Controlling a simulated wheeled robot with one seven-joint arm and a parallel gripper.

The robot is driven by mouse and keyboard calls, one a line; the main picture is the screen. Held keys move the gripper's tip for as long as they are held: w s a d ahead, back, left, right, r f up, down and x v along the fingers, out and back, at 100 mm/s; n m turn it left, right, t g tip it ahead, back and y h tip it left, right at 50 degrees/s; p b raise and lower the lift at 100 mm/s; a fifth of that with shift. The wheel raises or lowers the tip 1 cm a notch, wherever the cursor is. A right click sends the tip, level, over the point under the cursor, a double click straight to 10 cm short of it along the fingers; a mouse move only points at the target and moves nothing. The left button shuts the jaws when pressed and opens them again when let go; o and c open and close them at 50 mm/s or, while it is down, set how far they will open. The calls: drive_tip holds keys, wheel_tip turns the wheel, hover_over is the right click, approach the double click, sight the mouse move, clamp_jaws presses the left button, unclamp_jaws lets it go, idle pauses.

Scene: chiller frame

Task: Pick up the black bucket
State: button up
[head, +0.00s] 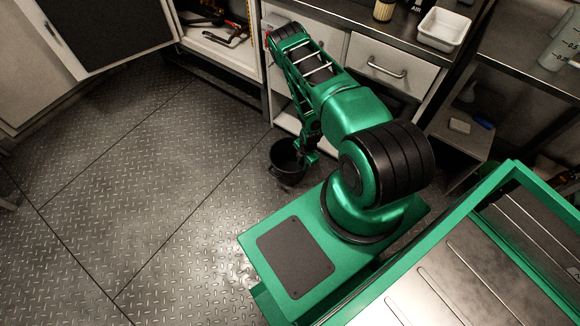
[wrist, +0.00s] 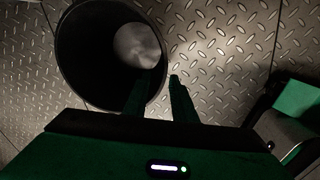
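The black bucket (head: 286,174) is upright beside my base in the head view, at the foot of the cabinet. In the wrist view the bucket (wrist: 82,55) fills the upper left, and I look down into its empty inside. My gripper (wrist: 160,77) is at the bucket's right-hand rim. Its two fingers are apart, the left one over or inside the mouth and the right one outside, with the rim between them. I see no firm contact with the wall. In the head view my arm partly hides the gripper and the bucket's right side.
A cabinet with drawers (head: 391,66) stands right behind the bucket. A white tray (head: 444,30) and a jar (head: 384,10) are on its counter. A low shelf (head: 462,145) is at the right. The metal floor (head: 150,180) to the left is clear.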

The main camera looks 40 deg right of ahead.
drive_tip(key=shift+w+f, duration=0.15)
drive_tip(key=shift+f, duration=2.5)
drive_tip(key=shift+c, duration=0.7)
drive_tip(key=shift+d, duration=0.1)
clamp_jaws()
